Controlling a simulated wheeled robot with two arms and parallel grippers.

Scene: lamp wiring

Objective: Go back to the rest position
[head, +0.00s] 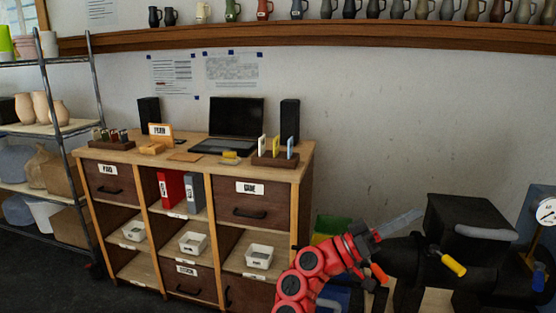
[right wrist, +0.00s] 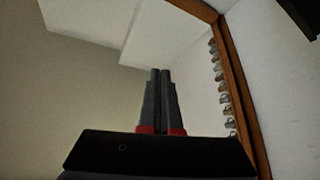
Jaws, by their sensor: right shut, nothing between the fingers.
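My right gripper (head: 420,212) is in the head view at the lower right, at the end of my red arm. Its grey fingers point up and to the right, in front of the wall and a black machine. In the right wrist view the two dark fingers (right wrist: 160,72) lie side by side, shut with nothing between them. They point up towards the wall and ceiling. My left gripper is not in view.
A wooden cabinet (head: 197,166) with a laptop (head: 235,118) stands left of my arm. A metal shelf rack (head: 62,135) is at the far left. A wall shelf (head: 330,35) holds several jugs.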

